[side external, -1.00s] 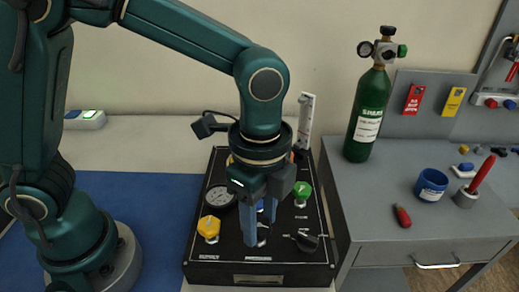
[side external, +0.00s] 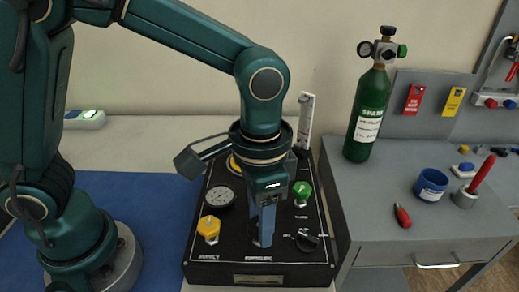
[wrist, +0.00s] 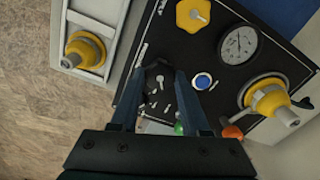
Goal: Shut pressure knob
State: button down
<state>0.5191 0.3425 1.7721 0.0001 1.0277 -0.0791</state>
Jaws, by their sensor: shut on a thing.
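The pressure knob (wrist: 158,80) is black with a pale mark on top and sits near the front edge of a black panel box (side external: 208,268). My gripper (side external: 262,243) stands upright over it, pointing down. Its fingers are shut on the knob, one on each side, as the wrist view (wrist: 161,72) shows. In the side view the fingers hide nearly all of the knob, above its printed label. How far the knob is turned is hard to read.
Close by on the panel are a yellow knob (side external: 209,229), a gauge (side external: 220,197), a black selector knob (side external: 306,242), a green knob (side external: 302,191) and a blue button (wrist: 203,81). A green cylinder (side external: 367,120) stands on the grey cabinet at right.

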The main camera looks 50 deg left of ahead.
jog(key=n, duration=0.5)
jog(key=shift+n, duration=0.3)
jog(key=n, duration=0.5)
jog(key=shift+a+n, duration=0.1)
jog(key=shift+n, duration=0.2)
jog(key=shift+c, duration=1.9)
grip_release()
jog(key=shift+r, duration=2.6)
